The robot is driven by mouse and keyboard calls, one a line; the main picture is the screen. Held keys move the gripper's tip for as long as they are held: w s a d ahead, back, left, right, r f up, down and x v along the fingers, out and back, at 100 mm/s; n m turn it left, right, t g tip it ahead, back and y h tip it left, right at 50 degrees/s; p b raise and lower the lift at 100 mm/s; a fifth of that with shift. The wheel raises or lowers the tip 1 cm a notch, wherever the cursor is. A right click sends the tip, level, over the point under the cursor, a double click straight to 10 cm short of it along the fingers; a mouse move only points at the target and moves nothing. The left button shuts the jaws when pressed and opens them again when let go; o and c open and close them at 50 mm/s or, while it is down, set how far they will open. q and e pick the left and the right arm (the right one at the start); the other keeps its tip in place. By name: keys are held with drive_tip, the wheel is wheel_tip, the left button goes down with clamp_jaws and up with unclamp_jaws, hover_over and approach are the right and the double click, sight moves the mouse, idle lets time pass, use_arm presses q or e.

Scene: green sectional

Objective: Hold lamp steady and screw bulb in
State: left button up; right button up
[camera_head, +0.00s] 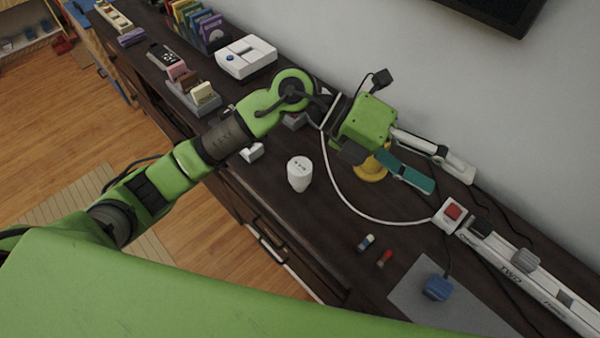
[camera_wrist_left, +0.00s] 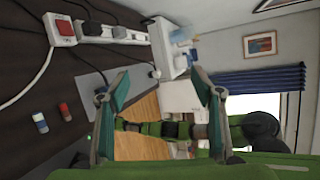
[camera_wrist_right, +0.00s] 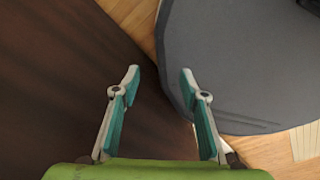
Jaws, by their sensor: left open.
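No bulb can be made out. No lamp shows clearly; a yellow rounded object (camera_head: 372,168) stands on the dark cabinet top (camera_head: 330,245), partly hidden by my left gripper, and I cannot tell whether it is the lamp. My left gripper (camera_head: 448,180) is open and empty above the back of the cabinet, near the wall. Its spread teal-padded fingers also show in the left wrist view (camera_wrist_left: 158,85). My right gripper (camera_wrist_right: 160,75) is open and empty in the right wrist view, pointing past a dark brown surface and a grey rounded one. It is not seen in the head view.
A white power strip (camera_head: 520,262) with a red switch (camera_head: 452,211) lies at the right, its white cord curving across the top.

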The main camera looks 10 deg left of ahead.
use_arm(q)
drive_tip(key=w+a+f+t+y, duration=0.1)
drive_tip(key=w+a+f+y, duration=0.2)
drive_tip(key=a+f+y, duration=0.35)
drive_tip(key=n+t+y, duration=0.1)
drive_tip(key=t+y, duration=0.1)
drive_tip(key=y, duration=0.6)
hover_over(301, 167)
wheel_tip(301, 167, down, 3)
drive_tip(key=shift+a+r+h, duration=0.1)
drive_tip(key=shift+r+h, duration=0.1)
drive_tip(key=shift+h, duration=0.05)
wheel_tip(301, 167, down, 9)
drive_tip(key=shift+r+p, duration=0.2)
drive_tip(key=shift+p, duration=0.4)
